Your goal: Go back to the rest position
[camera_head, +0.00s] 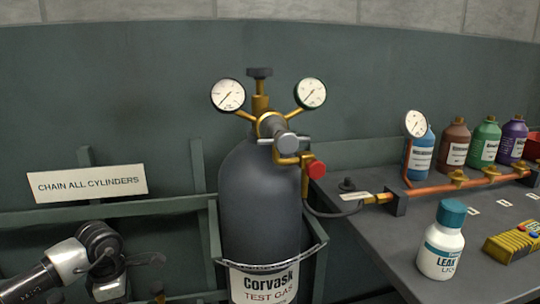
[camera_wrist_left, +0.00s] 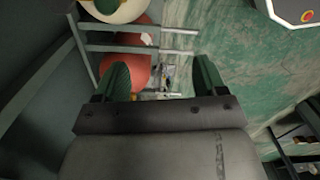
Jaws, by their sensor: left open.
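My left arm shows at the lower left of the head view, beside the rack and left of the dark gas cylinder (camera_head: 258,190). Its gripper is not clearly seen there. In the left wrist view my left gripper (camera_wrist_left: 160,74) has its two green fingers well apart with nothing between them. A red rounded body (camera_wrist_left: 124,62) and rack bars (camera_wrist_left: 138,50) lie beyond the fingers. My right gripper is in neither view.
The cylinder, with two gauges and a red knob (camera_head: 317,169), stands chained in the rack. A sign (camera_head: 88,184) hangs left of it. On the grey bench (camera_head: 385,237) at right stand a white bottle (camera_head: 441,245), a yellow device (camera_head: 513,243), a copper manifold (camera_head: 450,184) and coloured bottles (camera_head: 486,140).

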